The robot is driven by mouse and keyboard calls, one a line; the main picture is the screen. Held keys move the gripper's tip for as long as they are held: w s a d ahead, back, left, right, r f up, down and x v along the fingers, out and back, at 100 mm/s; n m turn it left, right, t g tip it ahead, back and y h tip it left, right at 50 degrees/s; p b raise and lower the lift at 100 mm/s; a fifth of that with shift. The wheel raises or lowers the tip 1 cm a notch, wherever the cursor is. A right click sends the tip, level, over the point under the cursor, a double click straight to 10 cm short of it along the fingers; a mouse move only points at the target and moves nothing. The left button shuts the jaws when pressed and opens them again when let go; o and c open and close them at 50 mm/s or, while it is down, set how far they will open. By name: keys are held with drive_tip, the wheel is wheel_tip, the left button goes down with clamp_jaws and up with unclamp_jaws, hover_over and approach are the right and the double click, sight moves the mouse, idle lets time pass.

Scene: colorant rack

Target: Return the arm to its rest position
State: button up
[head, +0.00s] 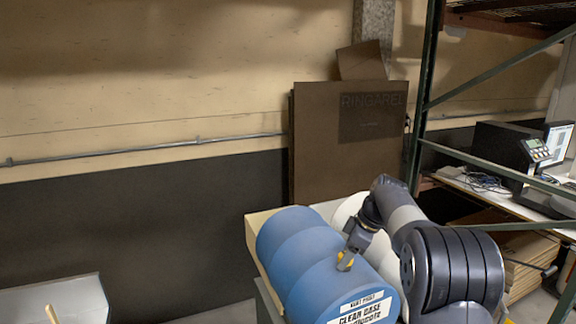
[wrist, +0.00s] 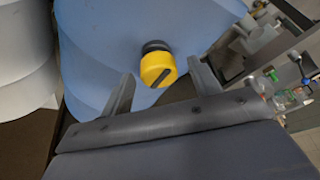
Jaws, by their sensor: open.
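My gripper (head: 355,246) is at the front of a blue drum (head: 304,252), which lies on its side in the head view. In the wrist view, the two dark fingers of my gripper (wrist: 160,74) are spread and hold nothing. A yellow tap knob (wrist: 158,70) with a black collar shows between the fingertips, with a gap on either side. How far ahead of the fingertips it sits, I cannot tell. The blue drum (wrist: 110,40) fills the area behind it. In the head view the yellow knob (head: 346,262) is partly hidden by my gripper.
A white drum (head: 347,210) lies beside the blue one, mostly behind my arm. A green rack post (head: 424,100) and a bench with a scale (head: 537,150) stand at the right. A grey bin (head: 70,300) is at lower left. The space before the left wall is open.

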drive_tip(key=m+t+b, duration=0.1)
drive_tip(key=m, duration=0.1)
drive_tip(key=m+b, duration=0.1)
drive_tip(key=m, duration=0.1)
drive_tip(key=shift+s+r+m+t+h, duration=0.15)
drive_tip(key=shift+m+t+h, duration=0.25)
drive_tip(key=m+h+b, duration=0.1)
drive_tip(key=m, duration=0.3)
drive_tip(key=shift+a+t, duration=0.1)
drive_tip(key=shift+t, duration=0.3)
drive_tip(key=m+h+b, duration=0.2)
drive_tip(key=m, duration=0.2)
drive_tip(key=shift+a+m, duration=0.1)
drive_tip(key=shift+m, duration=0.3)
drive_tip(key=m+h+b, duration=0.2)
drive_tip(key=m, duration=0.2)
drive_tip(key=shift+a, duration=0.15)
drive_tip(key=shift+v, duration=1.5)
drive_tip(key=shift+r, duration=0.1)
